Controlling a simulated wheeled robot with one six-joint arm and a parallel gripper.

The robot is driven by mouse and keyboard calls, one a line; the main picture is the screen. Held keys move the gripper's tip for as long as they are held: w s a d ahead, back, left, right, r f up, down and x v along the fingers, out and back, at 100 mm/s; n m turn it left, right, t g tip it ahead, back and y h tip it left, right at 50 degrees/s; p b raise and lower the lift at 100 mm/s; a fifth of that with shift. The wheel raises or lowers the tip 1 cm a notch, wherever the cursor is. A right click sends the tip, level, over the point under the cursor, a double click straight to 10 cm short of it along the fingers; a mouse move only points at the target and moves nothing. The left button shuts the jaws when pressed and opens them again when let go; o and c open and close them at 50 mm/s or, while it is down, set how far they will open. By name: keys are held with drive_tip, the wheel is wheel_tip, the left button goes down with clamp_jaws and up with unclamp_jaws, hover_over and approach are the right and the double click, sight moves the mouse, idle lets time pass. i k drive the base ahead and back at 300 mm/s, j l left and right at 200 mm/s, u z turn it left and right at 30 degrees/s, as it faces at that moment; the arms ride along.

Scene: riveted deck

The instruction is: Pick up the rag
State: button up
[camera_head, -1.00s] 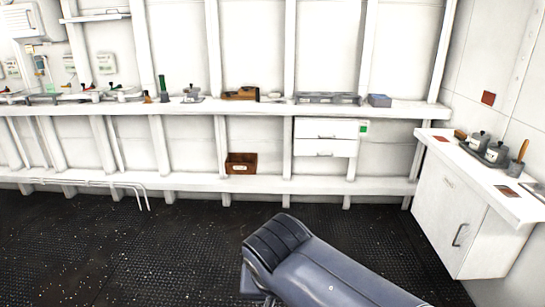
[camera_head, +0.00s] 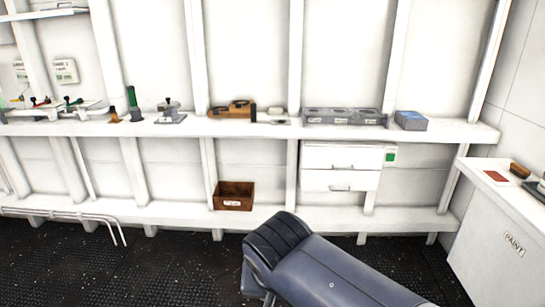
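I cannot pick out a rag with certainty. A blue, block-shaped thing (camera_head: 411,121) sits at the right end of the long white shelf; whether it is folded cloth or a box is too small to tell. A flat red-brown square (camera_head: 496,176) lies on the white cabinet top at the right; its material is also unclear. My blue-grey arm fills the lower middle of the view. My gripper does not show.
The long white shelf (camera_head: 300,131) holds a grey tray (camera_head: 343,117), a wooden tool (camera_head: 232,110) and metal fittings. Below are white drawers (camera_head: 340,168) and an open brown box (camera_head: 233,195). The white cabinet (camera_head: 500,240) stands right. Dark floor (camera_head: 180,270) is clear at left.

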sight(271, 111)
drive_tip(key=i, duration=3.7)
